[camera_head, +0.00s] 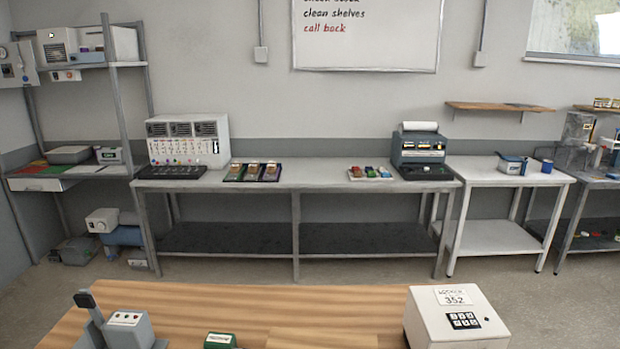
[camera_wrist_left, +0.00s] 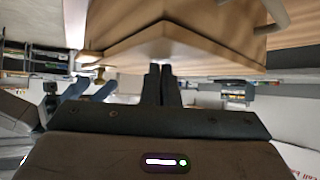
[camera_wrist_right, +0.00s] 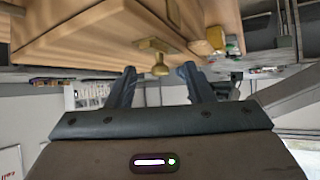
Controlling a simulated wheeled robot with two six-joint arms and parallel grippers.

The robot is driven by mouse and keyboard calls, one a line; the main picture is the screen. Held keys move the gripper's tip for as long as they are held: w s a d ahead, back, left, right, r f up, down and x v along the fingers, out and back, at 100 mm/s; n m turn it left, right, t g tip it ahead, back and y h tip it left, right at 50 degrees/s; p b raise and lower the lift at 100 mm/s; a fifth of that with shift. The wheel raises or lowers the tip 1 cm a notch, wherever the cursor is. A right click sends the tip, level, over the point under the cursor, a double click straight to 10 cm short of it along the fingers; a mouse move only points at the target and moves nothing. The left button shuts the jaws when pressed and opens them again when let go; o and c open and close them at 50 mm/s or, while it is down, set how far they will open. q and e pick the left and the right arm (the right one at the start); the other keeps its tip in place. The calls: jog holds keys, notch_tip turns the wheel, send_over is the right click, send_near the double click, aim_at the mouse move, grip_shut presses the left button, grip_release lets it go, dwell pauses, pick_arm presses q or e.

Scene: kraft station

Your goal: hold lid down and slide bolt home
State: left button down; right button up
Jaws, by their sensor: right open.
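A wooden box or chest with a light plank surface fills the top of the right wrist view (camera_wrist_right: 90,35). A brass bolt knob (camera_wrist_right: 160,67) sticks out from a brass plate (camera_wrist_right: 152,45) on it. My right gripper (camera_wrist_right: 160,78) is open, with the knob showing in the gap between its fingertips; I cannot tell the depth between them. In the left wrist view a wooden corner (camera_wrist_left: 165,40) stands just beyond my left gripper (camera_wrist_left: 160,68), whose fingers are together with nothing seen between them. Contact with the wood is unclear. Neither gripper shows in the head view.
In the head view a wooden tabletop (camera_head: 200,300) lies at the bottom, with a white keypad box (camera_head: 455,318) on the right and a grey device (camera_head: 128,328) on the left. A long grey bench (camera_head: 300,180) stands against the wall behind clear floor.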

notch_tip(320, 180, up, 7)
dwell(0.8)
pick_arm(q)
jog(key=shift+r, duration=0.1)
jog(key=shift+r, duration=3.4)
pick_arm(e)
jog(key=shift+f, duration=0.1)
